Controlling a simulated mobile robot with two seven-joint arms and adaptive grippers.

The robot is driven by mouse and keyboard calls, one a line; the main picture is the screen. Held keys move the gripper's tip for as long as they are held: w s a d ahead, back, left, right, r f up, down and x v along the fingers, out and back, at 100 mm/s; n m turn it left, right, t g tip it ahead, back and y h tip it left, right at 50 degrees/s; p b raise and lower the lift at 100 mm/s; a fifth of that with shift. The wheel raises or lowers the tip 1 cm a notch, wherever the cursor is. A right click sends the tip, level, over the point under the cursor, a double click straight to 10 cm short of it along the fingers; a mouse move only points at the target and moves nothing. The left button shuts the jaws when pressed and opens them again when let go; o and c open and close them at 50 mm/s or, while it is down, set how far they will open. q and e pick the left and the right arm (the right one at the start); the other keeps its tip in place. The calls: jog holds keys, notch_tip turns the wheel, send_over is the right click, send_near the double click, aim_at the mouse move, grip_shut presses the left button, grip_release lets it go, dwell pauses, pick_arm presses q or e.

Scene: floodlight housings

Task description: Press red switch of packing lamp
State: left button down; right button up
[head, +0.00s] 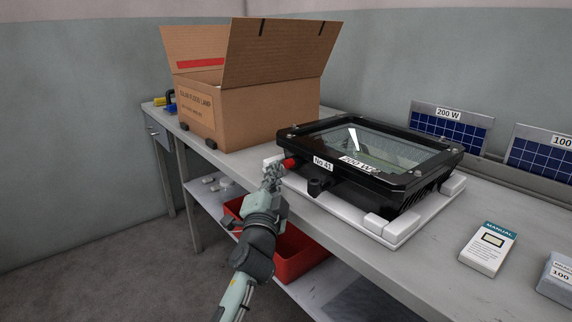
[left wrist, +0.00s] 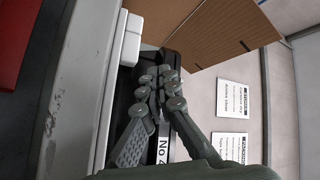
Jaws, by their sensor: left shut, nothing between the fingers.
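The packing lamp is a black floodlight housing (head: 438,172) with a glass front and a "No 41" label (head: 323,163). It lies face up on a white foam support (head: 385,232) on the bench. Its red switch (head: 290,163) sticks out at the left end of the near side. My left gripper (head: 275,168) is shut and empty, with its fingertips right beside the switch; I cannot tell whether they touch. In the left wrist view the shut fingers (left wrist: 160,78) lie in front of the black housing and its label (left wrist: 161,150), and the switch is hidden. My right gripper is not in view.
An open cardboard box (head: 255,112) stands on the bench behind and left of the lamp. Solar panels (head: 450,130) stand at the back right. A manual box (head: 488,249) stands at the front right. A red bin (head: 300,255) is on the lower shelf beneath my arm.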

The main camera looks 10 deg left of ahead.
pick_arm(q)
jog(key=shift+s+a+p, duration=0.4)
jog(key=shift+s+a, duration=0.4)
jog(key=shift+s, duration=0.2)
jog(key=shift+s+a+p, duration=0.35)
jog(key=shift+s+a, duration=0.45)
jog(key=shift+s, duration=0.15)
